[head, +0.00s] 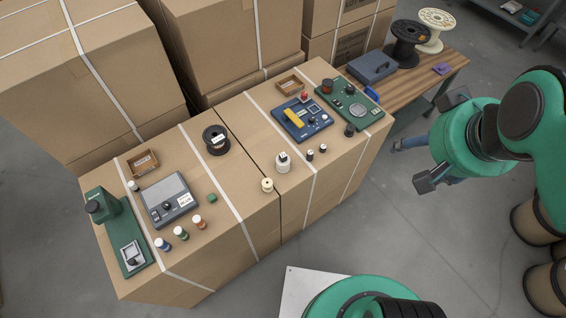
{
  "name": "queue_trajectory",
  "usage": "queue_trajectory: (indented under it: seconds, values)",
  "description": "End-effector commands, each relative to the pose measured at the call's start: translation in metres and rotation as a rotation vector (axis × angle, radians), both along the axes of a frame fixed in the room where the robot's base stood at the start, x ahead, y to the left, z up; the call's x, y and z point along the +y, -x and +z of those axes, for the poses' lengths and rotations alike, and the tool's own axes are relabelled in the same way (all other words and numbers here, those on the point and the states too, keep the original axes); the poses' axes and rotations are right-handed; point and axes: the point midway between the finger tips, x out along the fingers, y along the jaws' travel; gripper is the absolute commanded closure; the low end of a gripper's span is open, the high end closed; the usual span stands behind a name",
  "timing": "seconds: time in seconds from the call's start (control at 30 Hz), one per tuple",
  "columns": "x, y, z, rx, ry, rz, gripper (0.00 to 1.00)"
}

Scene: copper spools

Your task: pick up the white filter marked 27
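A white cylinder (283,164) with a dark mark stands upright on the cardboard boxes, near the middle of the head view. It may be the white filter, but I cannot read a 27 on it. A smaller cream spool-like piece (267,185) stands just in front of it. My gripper (442,140) is at the right, off the right side of the boxes and well apart from the white cylinder. Its two dark fingers are spread wide with nothing between them.
Right of the cylinder stand small dark pieces (310,155), a blue panel (303,119) and a green board (350,104). A black spool (216,139), a grey device (169,200), small bottles (181,233) and a green machine (122,237) stand left. Taller cartons (230,40) rise behind.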

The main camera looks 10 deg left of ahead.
Motion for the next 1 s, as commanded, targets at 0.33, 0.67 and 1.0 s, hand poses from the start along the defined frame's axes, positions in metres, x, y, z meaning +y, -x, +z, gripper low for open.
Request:
queue_trajectory:
  seconds: [0.33,0.67,1.0]
  values:
    - [0.035,-0.064,-0.024,0.089,0.0,0.075,0.36]
    - [0.088,-0.13,-0.07,0.184,0.008,0.157,0.36]
    - [0.154,-0.185,-0.142,0.279,0.029,0.241,0.36]
